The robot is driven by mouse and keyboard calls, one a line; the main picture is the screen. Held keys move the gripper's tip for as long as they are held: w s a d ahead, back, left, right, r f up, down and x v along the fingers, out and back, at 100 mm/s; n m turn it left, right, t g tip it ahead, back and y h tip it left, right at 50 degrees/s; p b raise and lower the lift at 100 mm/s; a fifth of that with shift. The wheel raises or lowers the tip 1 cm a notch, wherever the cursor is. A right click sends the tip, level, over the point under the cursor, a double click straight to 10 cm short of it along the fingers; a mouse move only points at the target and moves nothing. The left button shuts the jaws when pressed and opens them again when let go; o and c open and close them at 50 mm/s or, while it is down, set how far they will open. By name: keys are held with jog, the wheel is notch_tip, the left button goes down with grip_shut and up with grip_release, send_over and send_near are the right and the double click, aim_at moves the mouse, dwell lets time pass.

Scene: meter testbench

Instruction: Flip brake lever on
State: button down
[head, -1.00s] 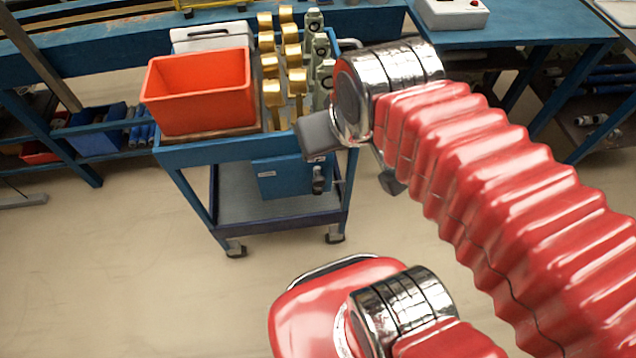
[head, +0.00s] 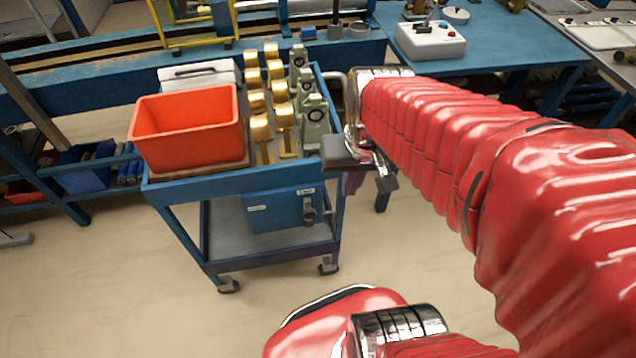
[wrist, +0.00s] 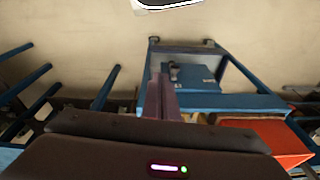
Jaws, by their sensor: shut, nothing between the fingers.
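A blue box (head: 275,212) with white labels hangs under the top of the blue cart (head: 200,188). A small dark lever (head: 309,213) sits at the right of its front face. The wrist view, turned upside down, shows the lever (wrist: 173,72) on the box (wrist: 197,82) too. Its on or off position is too small to tell. My gripper (head: 352,183) is right of the lever and higher in the head view, apart from it. In the wrist view the purplish fingers of my gripper (wrist: 164,82) are shut and empty, pointing towards the box's lever side.
The cart carries an orange bin (head: 190,130), several brass pieces (head: 262,128) and several grey-green meters (head: 313,120). A blue bench (head: 490,45) with a white control box (head: 430,40) stands behind on the right. The floor (head: 130,290) in front of the cart is clear.

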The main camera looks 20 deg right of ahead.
jog(key=w+d+f+m+g+y, duration=0.1)
jog(key=d+f+m+y, duration=0.4)
jog(key=f, duration=0.5)
jog(key=d+f+m+g+y, duration=0.1)
jog(key=d+f+m+y, duration=0.2)
jog(key=d+f+m, duration=0.45)
jog(key=w+f+m+t+y, duration=0.2)
jog(key=w+f+m+t, duration=0.1)
jog(key=w+m, duration=0.3)
jog(key=shift+f, duration=0.25)
jog(key=shift+w, duration=0.1)
send_near(309, 218)
jog(key=f, duration=0.1)
jog(key=a+f, duration=0.1)
jog(key=w+a+f, duration=0.1)
jog(key=f, duration=0.1)
jog(key=shift+w, duration=0.1)
dwell(0.6)
